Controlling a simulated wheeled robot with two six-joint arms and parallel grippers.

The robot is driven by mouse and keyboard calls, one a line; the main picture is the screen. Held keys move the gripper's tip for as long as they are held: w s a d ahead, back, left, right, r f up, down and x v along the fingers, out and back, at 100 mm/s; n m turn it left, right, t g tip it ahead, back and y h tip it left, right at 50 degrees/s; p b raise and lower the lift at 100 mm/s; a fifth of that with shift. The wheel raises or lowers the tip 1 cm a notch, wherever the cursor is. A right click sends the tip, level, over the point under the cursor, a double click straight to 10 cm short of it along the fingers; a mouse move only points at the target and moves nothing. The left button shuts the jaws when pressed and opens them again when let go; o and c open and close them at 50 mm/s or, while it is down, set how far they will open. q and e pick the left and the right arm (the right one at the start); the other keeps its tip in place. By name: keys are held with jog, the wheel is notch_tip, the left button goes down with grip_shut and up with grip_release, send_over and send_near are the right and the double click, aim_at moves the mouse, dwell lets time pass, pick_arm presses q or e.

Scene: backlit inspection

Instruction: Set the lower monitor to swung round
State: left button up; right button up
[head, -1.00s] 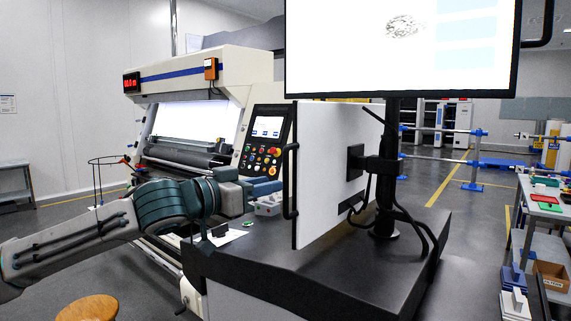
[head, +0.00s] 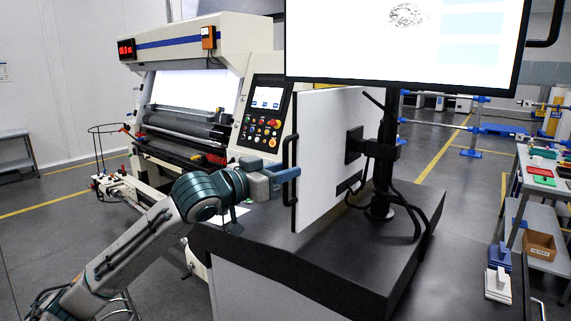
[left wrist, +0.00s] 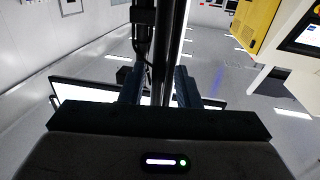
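The lower monitor (head: 325,150) hangs on a bracket from the black pole. In the head view its pale back faces right and it is seen at a steep angle. A dark handle (head: 289,190) runs along its left edge. My left gripper (head: 288,174) is at this handle, level with its middle, with blue fingers reaching it. In the left wrist view my left gripper (left wrist: 158,88) has its fingers apart, with dark upright bars between them. Whether the fingers touch the handle is not clear. My right gripper is not in view.
A large upper monitor (head: 400,35) with a lit screen sits above on the same pole (head: 385,140). The dark pedestal top (head: 330,245) lies below. A machine with a control panel (head: 262,115) stands behind my left arm. A cluttered bench (head: 545,185) is at the right.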

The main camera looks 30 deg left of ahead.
pick_arm(q)
jog(key=shift+w+d, duration=0.2)
jog(key=shift+w, duration=0.1)
grip_shut()
